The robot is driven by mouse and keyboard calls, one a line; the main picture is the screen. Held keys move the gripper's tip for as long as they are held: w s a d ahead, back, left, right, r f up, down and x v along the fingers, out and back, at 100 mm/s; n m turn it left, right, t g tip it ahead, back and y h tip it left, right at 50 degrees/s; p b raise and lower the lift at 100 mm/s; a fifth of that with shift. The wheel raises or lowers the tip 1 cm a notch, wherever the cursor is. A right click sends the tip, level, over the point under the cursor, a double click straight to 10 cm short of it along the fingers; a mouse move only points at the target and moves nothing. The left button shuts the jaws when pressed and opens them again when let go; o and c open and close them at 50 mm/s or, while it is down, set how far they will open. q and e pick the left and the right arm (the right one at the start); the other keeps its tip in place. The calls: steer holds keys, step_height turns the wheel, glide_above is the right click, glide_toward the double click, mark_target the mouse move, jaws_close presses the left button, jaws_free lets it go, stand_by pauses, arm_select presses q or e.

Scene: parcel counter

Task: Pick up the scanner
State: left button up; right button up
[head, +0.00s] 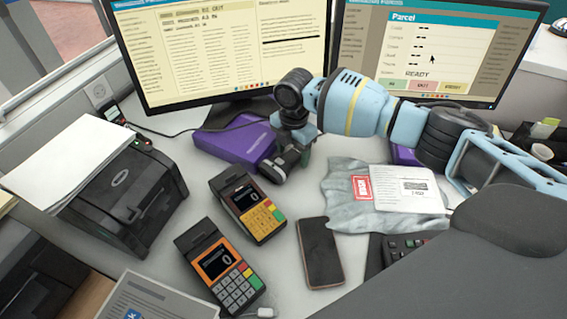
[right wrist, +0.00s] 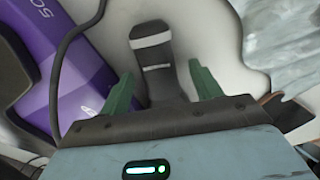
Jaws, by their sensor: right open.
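A black handheld device with a pale stripe, which looks like the scanner (right wrist: 151,42), lies on the white counter in the right wrist view. Its narrower dark part reaches back between the two green fingers of my right gripper (right wrist: 160,72). The fingers are open, one on each side, and I cannot tell whether they touch it. In the head view my right gripper (head: 288,163) is low over the counter beside a purple box, and the dark scanner (head: 271,173) is partly hidden by it. My left gripper is not in view.
The purple box (head: 232,140) is left of the gripper, with a black cable running over it. Two card terminals (head: 248,207) (head: 219,265) and a phone (head: 320,252) lie in front. A grey parcel bag (head: 345,188) is at right. Two monitors (head: 225,45) (head: 425,48) stand behind.

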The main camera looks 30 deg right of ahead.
mark_target(292, 154)
steer(key=c, duration=1.2)
step_height(292, 154, up, 10)
steer(key=shift+f+p, duration=0.1)
steer(key=shift+p, duration=0.4)
